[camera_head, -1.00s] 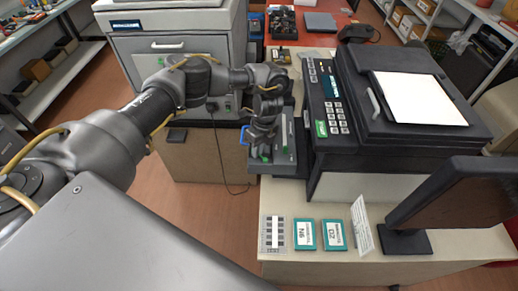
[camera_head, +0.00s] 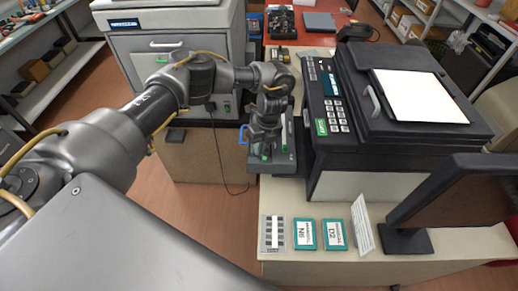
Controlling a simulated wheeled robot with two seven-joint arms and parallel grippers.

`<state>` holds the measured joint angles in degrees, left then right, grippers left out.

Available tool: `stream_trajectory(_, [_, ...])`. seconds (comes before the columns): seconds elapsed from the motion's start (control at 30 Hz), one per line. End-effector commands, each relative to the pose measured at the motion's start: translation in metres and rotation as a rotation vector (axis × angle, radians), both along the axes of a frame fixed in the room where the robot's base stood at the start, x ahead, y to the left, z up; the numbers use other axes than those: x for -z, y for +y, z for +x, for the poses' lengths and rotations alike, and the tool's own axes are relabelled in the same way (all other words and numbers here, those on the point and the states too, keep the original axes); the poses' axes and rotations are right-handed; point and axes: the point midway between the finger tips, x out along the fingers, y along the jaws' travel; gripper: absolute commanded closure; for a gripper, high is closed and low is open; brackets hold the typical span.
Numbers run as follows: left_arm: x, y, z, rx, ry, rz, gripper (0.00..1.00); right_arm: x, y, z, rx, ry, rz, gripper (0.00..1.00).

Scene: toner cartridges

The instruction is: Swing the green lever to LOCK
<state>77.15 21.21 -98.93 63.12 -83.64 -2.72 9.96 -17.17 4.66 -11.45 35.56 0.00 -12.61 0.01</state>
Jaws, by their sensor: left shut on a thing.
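My left gripper (camera_head: 262,146) points down over a dark grey open tray or drawer that sticks out from the left side of the black printer (camera_head: 345,145). It is shut on the green lever (camera_head: 265,154), of which only small green bits show at the fingertips. The rest of the lever is hidden by the fingers, and I cannot read a LOCK mark. A blue handle (camera_head: 243,135) stands at the tray's left edge. My right gripper is not in view.
Teal-labelled boxes (camera_head: 305,234) and a grey striped card (camera_head: 272,233) lie on the front table, with a white sign (camera_head: 361,226) beside them. A dark monitor (camera_head: 455,195) stands at right. A grey cabinet (camera_head: 165,50) is behind my left arm.

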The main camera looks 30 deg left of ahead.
Motion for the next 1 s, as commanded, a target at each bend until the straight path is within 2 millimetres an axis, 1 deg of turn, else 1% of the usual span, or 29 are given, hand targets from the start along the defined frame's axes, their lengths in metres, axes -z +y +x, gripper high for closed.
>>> stream_trajectory(0.03, [0.001, -0.002, 0.002, 0.043, -0.003, 0.0, 1.0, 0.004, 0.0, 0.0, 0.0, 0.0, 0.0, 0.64])
stream_trajectory(0.3, [0.001, -0.008, 0.008, 0.274, -0.003, 0.001, 1.0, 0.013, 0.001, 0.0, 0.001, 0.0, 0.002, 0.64])
stream_trajectory(0.5, [0.001, -0.013, 0.01, 0.411, -0.002, 0.001, 1.0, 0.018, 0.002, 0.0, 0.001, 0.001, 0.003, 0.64])
stream_trajectory(0.73, [0.0, -0.016, 0.012, 0.513, -0.002, 0.001, 1.0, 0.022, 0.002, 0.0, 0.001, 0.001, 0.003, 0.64])
stream_trajectory(1.0, [0.0, -0.018, 0.012, 0.561, -0.002, 0.0, 1.0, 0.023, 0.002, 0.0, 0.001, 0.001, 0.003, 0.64])
